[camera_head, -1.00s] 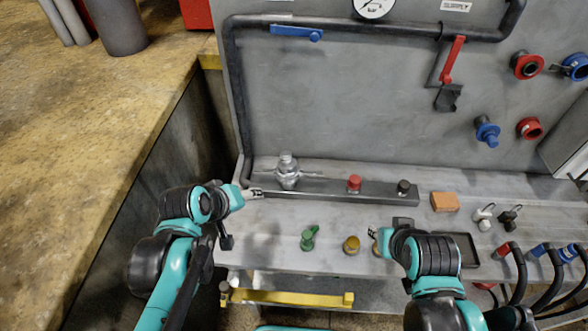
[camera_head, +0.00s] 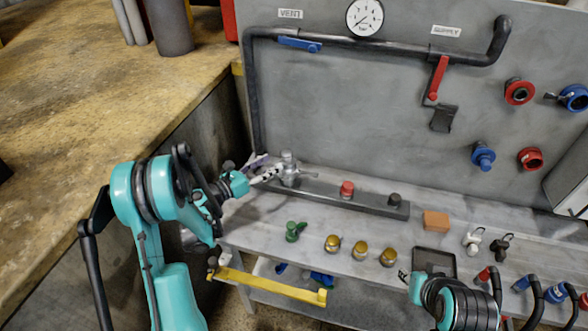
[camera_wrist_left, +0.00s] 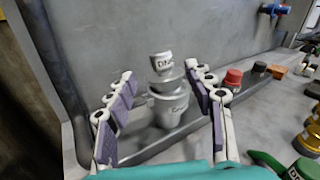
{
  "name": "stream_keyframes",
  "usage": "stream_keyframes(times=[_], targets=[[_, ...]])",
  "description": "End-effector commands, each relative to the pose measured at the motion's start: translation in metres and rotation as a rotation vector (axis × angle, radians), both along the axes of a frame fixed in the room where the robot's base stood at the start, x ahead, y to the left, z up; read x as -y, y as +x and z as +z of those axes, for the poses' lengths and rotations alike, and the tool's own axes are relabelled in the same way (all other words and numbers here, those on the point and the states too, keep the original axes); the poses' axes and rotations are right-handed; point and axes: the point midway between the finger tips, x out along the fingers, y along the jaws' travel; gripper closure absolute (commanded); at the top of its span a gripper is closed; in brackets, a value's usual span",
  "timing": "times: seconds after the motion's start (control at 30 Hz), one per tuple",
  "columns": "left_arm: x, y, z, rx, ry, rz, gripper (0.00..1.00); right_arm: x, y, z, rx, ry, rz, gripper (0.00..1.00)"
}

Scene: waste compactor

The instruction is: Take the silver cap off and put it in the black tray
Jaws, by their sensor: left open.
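The silver cap (camera_head: 287,160) tops a silver fitting at the left end of the grey bar on the bench. In the left wrist view, the cap (camera_wrist_left: 161,66) is upright, lettered, and above a wider silver body. My left gripper (camera_head: 262,172) is just left of the fitting. Its fingers (camera_wrist_left: 163,88) are spread on either side of the fitting in the wrist view, with no clear contact. The black tray (camera_head: 452,263) lies on the bench at the right, partly hidden by my right arm. My right gripper (camera_head: 405,277) is beside the tray's near left; its fingers are too small to read.
A red cap (camera_head: 347,189) and a black cap (camera_head: 394,200) stand along the grey bar (camera_head: 325,196). A green fitting (camera_head: 294,231) and brass caps (camera_head: 360,249) stand in front. An orange block (camera_head: 436,221) lies near the tray. The upright panel (camera_head: 370,110) closes off the back.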

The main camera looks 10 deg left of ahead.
Motion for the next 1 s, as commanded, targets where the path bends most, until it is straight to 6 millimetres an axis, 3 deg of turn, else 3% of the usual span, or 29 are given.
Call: stream_keyframes(times=[0.37,0.7,0.9,1.0], targets=[[0.017,0.026,-0.002,-0.004,-0.036,0.002,0.47,0.0,0.0,-0.005,0.0,0.0,0.0,0.7],[0.045,0.061,-0.002,-0.004,-0.035,0.002,0.47,0.0,0.0,-0.016,0.0,0.0,0.0,0.7],[0.046,0.062,-0.001,-0.004,-0.034,0.004,0.47,0.0,0.0,-0.015,0.0,0.0,0.0,0.7],[0.046,0.062,-0.001,-0.004,-0.034,0.004,0.71,0.0,0.0,-0.015,0.0,0.0,0.0,0.7]])
